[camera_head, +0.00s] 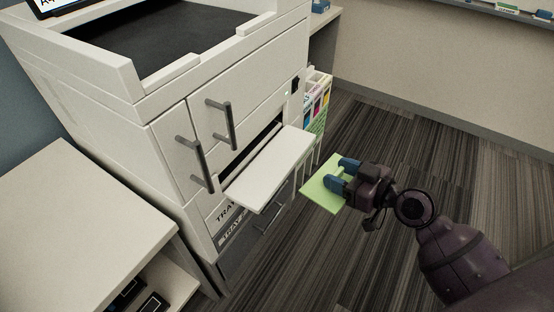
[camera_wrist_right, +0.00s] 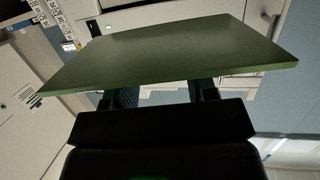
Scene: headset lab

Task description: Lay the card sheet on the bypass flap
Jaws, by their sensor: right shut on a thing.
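The card sheet (camera_head: 321,190) is a flat light-green sheet held in the air to the right of the printer's open flap. My right gripper (camera_head: 343,176) is shut on its right edge, with blue fingertips on it. In the right wrist view the card sheet (camera_wrist_right: 170,55) looks dark green and stretches out from my gripper (camera_wrist_right: 165,90). The bypass flap (camera_head: 268,168) is a white panel folded down from the printer's front, sloping outward below a dark slot. Nothing lies on it. The sheet is apart from the flap. My left gripper is not in view.
The large white printer (camera_head: 150,100) has grey handles on its doors, close to the flap. A white cabinet (camera_head: 80,200) stands at the left. A rack with coloured boxes (camera_head: 316,98) stands behind the flap. Striped carpet lies open at the right.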

